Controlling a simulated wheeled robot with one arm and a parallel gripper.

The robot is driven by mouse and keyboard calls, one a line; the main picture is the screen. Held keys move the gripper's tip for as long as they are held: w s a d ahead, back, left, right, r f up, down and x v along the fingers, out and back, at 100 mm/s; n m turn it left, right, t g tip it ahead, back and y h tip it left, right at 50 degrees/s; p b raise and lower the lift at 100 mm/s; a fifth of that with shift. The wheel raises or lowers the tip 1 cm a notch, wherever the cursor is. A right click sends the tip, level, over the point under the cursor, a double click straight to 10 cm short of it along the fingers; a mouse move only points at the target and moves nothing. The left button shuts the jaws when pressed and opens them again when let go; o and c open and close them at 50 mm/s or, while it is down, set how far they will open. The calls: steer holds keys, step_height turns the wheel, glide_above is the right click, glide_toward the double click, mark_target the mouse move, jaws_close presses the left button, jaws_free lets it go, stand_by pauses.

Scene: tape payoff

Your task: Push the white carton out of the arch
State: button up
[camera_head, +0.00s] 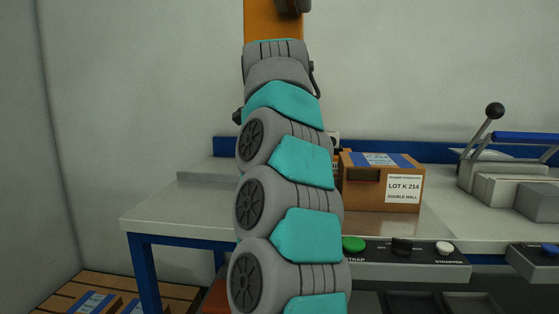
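No white carton shows clearly; my arm covers the middle of the bench. A brown cardboard carton (362,194) stands on the bench just right of my arm, with blue tape on top and a white label reading LOT K 214, DOUBLE WALL. No arch can be made out. An orange upright piece (260,20) shows behind the top of my arm; I cannot tell what it belongs to. My arm rises through the middle of the view and its end is out of the picture or hidden, so my gripper does not show.
The grey bench (150,212) has bare top at left. At its front edge are a green button (353,244), a black knob and a white button. A lever device (490,180) stands at right. Taped brown cartons (95,300) lie low at left.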

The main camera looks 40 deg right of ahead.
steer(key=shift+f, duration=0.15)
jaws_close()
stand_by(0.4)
